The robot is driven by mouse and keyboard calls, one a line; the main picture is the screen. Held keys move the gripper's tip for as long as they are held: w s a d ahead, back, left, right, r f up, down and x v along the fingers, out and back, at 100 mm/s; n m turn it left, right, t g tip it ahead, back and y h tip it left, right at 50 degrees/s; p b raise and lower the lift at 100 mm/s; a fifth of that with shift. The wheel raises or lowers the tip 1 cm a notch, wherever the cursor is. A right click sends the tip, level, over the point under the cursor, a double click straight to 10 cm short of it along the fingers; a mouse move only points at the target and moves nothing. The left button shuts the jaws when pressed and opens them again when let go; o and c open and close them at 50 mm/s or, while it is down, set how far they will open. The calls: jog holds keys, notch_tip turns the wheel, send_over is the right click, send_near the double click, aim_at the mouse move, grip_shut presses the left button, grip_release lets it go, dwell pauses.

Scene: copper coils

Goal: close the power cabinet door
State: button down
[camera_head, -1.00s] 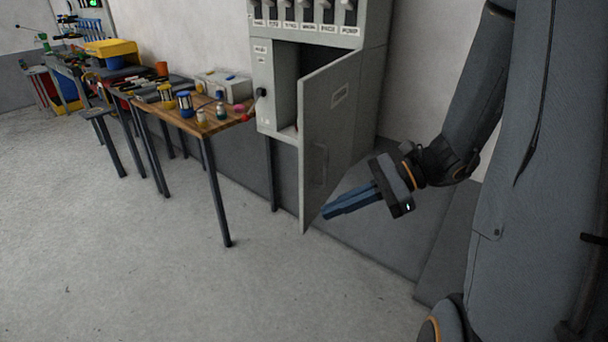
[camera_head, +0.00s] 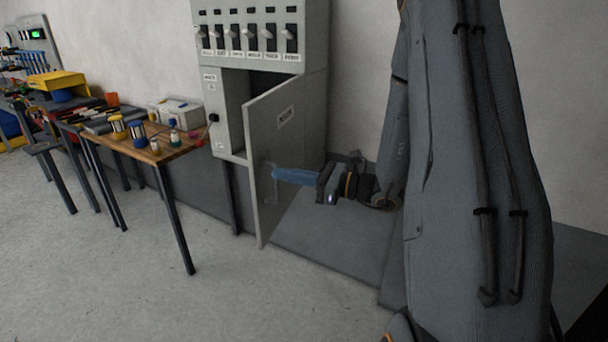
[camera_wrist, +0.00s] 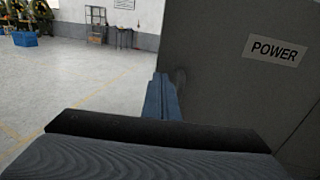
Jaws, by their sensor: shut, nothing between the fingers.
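The power cabinet (camera_head: 262,90) stands against the wall with a row of switches on top. Its door (camera_head: 275,150) hangs open, swung out toward me, with a dark gap at the left. My gripper (camera_head: 276,174) is shut and empty, pointing left at the door's right-hand face near its handle; I cannot tell whether the tips touch it. In the wrist view the door (camera_wrist: 245,90) with its POWER label fills the right side, and my shut blue fingers (camera_wrist: 162,88) point along it, close to a dark handle shape partly hidden behind them.
A wooden workbench (camera_head: 150,150) with jars and boxes stands left of the cabinet. More benches with tools (camera_head: 60,115) line the wall further left. The grey floor (camera_head: 120,270) in front is clear.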

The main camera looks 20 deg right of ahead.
aim_at(255, 169)
jog(key=shift+p+x, duration=0.7)
jog(key=shift+x, duration=1.7)
